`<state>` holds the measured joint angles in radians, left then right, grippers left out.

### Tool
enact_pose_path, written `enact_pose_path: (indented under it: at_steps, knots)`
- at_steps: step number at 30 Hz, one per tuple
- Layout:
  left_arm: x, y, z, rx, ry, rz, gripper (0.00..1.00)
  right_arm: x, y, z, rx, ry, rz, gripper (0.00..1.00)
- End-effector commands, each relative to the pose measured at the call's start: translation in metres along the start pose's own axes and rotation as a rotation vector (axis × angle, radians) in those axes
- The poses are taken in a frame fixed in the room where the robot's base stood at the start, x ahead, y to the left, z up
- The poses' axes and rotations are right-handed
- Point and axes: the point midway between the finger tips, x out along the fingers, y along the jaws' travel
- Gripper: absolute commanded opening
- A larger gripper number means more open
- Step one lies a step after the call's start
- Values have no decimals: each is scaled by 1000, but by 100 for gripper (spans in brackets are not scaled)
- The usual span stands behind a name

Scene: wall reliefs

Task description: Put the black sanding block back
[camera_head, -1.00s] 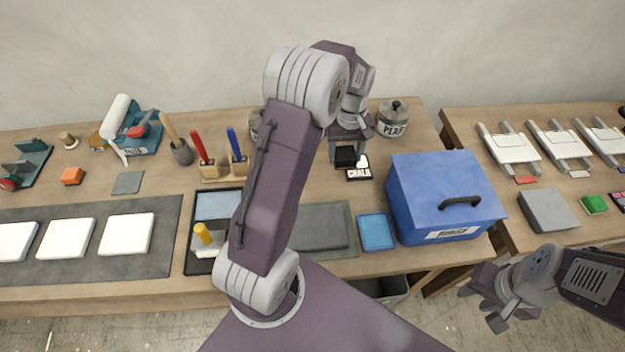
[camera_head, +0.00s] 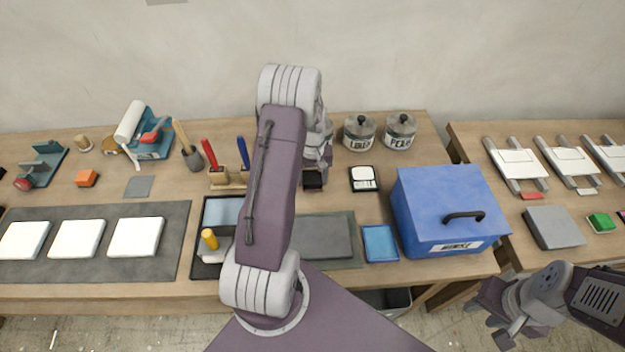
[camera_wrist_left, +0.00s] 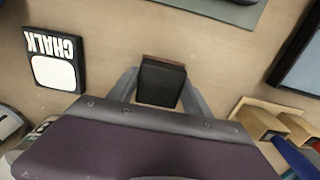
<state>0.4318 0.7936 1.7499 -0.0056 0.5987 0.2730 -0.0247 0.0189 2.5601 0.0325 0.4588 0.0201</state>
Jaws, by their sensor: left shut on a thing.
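The black sanding block (camera_head: 313,180) is between the fingers of my left gripper (camera_head: 315,172), just left of the black CHALK tray (camera_head: 364,179). In the left wrist view the block (camera_wrist_left: 161,83) sits between the two grey fingers, with a thin brown edge along its far side. My left gripper is shut on it, over bare wooden table. I cannot tell whether the block touches the table. The CHALK tray with its white pad (camera_wrist_left: 54,73) lies apart from the block there. My right gripper (camera_head: 494,317) looks open and empty, low at the right.
Two lidded jars (camera_head: 360,135) stand behind. A blue box (camera_head: 447,212) with a black handle stands right, beside a light-blue pad (camera_head: 380,243). A wooden holder (camera_head: 228,178) with red and blue handles is left of the gripper. A dark grey mat (camera_head: 325,240) lies in front.

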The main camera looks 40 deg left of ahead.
Motion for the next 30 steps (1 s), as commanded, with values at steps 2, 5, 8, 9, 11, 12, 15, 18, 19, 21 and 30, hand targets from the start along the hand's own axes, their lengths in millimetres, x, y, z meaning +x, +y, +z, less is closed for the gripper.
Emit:
enact_pose_path:
  at_steps: [2,5,8,9,11,12,15,18,19,21,30]
  knots:
    - [11,0,0,0,-2,-1,20,-3,0,0,0,0,0,36]
    - [15,0,0,0,2,0,20,-3,0,0,0,0,0,36]
    - [15,0,-1,0,2,1,20,-2,0,0,0,0,0,36]
    - [15,0,-1,0,2,1,20,-2,0,0,0,0,0,36]
    - [16,0,0,0,2,1,20,-2,0,0,0,0,0,36]
    - [17,0,0,0,2,0,20,-1,0,0,0,0,0,36]
    - [19,0,0,0,2,0,66,0,0,0,0,0,0,36]
    - [18,0,0,0,1,0,79,0,0,0,0,0,0,36]
    - [18,0,0,-1,2,0,79,0,0,0,0,0,0,36]
    - [18,0,0,-1,2,0,79,0,0,0,0,0,0,36]
    - [-16,1,-2,-1,9,2,79,1,0,0,0,0,0,36]
